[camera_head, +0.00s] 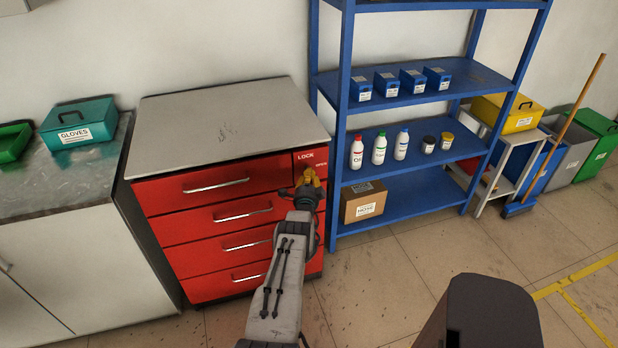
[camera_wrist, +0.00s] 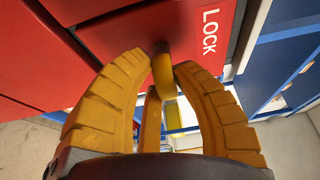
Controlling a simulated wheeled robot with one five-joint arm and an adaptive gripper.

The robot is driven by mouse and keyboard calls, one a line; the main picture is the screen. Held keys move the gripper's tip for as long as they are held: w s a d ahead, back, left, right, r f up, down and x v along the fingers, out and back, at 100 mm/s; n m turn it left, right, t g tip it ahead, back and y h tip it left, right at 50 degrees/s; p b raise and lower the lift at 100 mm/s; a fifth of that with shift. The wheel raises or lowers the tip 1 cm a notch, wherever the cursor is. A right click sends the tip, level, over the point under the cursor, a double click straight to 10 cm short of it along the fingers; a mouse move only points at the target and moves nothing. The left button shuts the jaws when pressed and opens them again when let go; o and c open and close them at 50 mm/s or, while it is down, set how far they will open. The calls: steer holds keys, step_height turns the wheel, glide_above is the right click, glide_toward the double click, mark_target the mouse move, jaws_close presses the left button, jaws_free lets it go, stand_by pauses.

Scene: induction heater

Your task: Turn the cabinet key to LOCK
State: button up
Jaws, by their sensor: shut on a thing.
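The red cabinet (camera_head: 222,212) has a grey top and stands left of the blue shelf. Its upper right corner panel carries a LOCK label (camera_head: 306,156) and, lower right of it, an OPEN label. The LOCK label also shows in the wrist view (camera_wrist: 210,32), turned on its side. My yellow gripper (camera_head: 307,176) reaches up to this panel. In the wrist view my fingers (camera_wrist: 163,68) close from both sides on the brass-coloured key (camera_wrist: 162,73) in the red front. The head view hides the key behind my gripper. I cannot tell which label the key points at.
The cabinet has several drawers with silver handles (camera_head: 216,186), all looking shut. A blue shelf (camera_head: 345,120) with bottles and boxes stands close to the right. A counter (camera_head: 75,160) with a green GLOVES box (camera_head: 80,124) stands left. Floor in front is mostly clear.

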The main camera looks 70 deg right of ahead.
jaws_close()
steer(key=shift+f, duration=0.1)
steer(key=shift+f+n+b, duration=0.2)
steer(key=shift+n+b, duration=0.3)
steer(key=shift+b, duration=0.7)
steer(key=n+b, duration=0.1)
steer(key=b, duration=0.2)
steer(key=shift+d+h, duration=0.1)
steer(key=shift+h, duration=0.3)
steer(key=b, duration=0.2)
steer(key=shift+b, duration=0.35)
steer(key=shift+r+n+b, duration=0.3)
steer(key=shift+n+b, duration=0.1)
steer(key=shift+b, duration=0.55)
